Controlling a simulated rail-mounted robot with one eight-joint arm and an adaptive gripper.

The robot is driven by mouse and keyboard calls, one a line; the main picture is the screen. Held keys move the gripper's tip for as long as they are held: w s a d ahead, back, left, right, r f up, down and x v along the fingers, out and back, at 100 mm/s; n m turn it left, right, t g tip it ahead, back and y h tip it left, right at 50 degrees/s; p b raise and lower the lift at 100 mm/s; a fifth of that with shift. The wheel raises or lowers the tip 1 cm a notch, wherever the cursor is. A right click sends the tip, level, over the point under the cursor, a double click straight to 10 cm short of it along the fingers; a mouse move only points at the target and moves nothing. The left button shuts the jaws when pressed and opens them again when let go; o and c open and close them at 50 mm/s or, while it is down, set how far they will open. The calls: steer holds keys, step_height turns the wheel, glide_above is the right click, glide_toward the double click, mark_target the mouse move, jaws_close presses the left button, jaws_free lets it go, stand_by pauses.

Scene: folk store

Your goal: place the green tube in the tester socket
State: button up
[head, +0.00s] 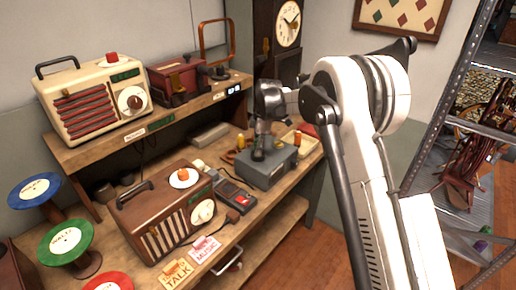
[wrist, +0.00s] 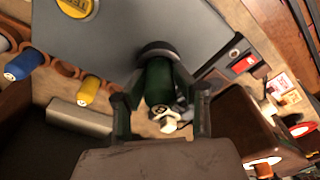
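The green tube (wrist: 158,82) stands at a dark round socket collar (wrist: 157,48) on the grey tester (wrist: 110,40) in the wrist view. Its far end meets the collar; how deep it sits is hidden. My gripper (wrist: 160,98) has a finger on each side of the tube, with narrow gaps showing, so it looks open around it. In the head view my gripper (head: 260,150) is low over the grey tester (head: 266,168) on the bench, and the green tube is not clearly visible there.
A brown radio (head: 165,215) and a small meter (head: 234,193) are left of the tester in the head view. A shelf with a cream radio (head: 95,98) stands behind.

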steer(key=o, duration=0.4)
steer(key=shift+c, duration=0.2)
steer(key=shift+r, duration=0.1)
step_height(320, 180, up, 12)
steer(key=d+b, duration=0.1)
steer(key=shift+d, duration=0.4)
steer(key=shift+r, duration=0.1)
